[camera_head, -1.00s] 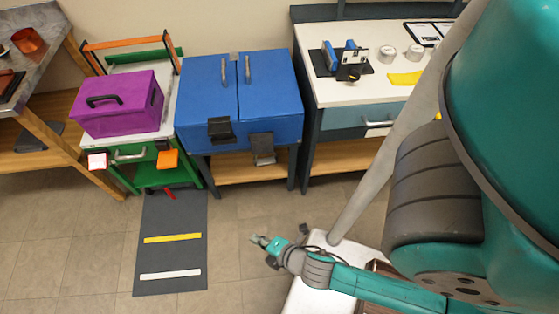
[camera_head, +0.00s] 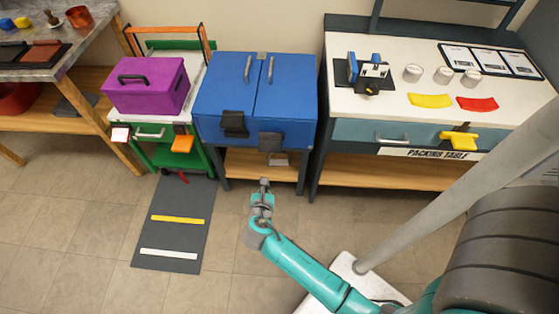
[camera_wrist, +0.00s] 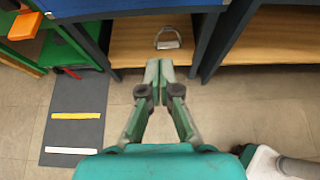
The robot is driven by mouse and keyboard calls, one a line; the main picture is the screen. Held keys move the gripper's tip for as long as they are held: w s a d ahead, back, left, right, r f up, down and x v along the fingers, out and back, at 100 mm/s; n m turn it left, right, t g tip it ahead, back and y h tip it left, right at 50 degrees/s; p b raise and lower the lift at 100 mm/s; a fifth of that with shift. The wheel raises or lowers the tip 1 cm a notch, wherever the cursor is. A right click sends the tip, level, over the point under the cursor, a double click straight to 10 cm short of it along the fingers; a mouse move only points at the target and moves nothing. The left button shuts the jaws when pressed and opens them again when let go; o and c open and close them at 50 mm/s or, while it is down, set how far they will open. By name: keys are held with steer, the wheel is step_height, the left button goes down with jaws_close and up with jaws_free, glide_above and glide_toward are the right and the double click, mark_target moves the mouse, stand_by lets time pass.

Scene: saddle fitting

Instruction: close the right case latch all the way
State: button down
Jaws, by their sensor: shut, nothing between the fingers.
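The blue case (camera_head: 290,100) stands on a dark stand, with two silver handles on its lid. Its left latch (camera_head: 234,122) is a dark plate on the front. The right latch (camera_head: 270,142) is a dark plate that sits lower and hangs at the front's bottom edge; its exact angle is hard to tell. My gripper (camera_head: 264,184) is below and in front of the right latch, apart from it, pointing toward the stand. In the wrist view my gripper (camera_wrist: 159,68) has its fingertips together, with nothing between them. The right latch does not clearly show there.
A metal stirrup (camera_wrist: 168,39) lies on the stand's wooden shelf (camera_wrist: 130,45). A purple case (camera_head: 150,85) on a green cart (camera_head: 196,160) stands left. The packing table (camera_head: 345,105) stands right. Floor in front is clear, with a striped grey mat (camera_head: 180,235).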

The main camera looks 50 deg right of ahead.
mark_target(270, 135)
steer(key=shift+w+d+r, duration=0.1)
steer(key=shift+d+r, duration=0.05)
steer(key=shift+d, duration=0.1)
steer(key=shift+d, duration=0.1)
steer(key=w+d+f, duration=0.1)
steer(key=w+d, duration=0.6)
steer(key=d, duration=0.2)
steer(key=shift+f, duration=0.4)
steer(key=shift+r, duration=0.1)
stand_by(0.3)
steer(key=shift+g+y, duration=0.8)
steer(key=shift+y, duration=0.1)
steer(key=w+d+r, duration=0.1)
steer(key=r, duration=0.1)
steer(key=d+r, duration=0.1)
steer(key=r, duration=0.2)
steer(key=w+d+r, duration=0.1)
steer(key=r, duration=0.1)
steer(key=shift+w+d+r, duration=0.15)
steer(key=shift+w+r, duration=0.2)
steer(key=shift+r, duration=0.05)
steer(key=shift+w+d+r, duration=0.8)
steer(key=shift+d+r, duration=0.2)
steer(key=shift+d, duration=0.05)
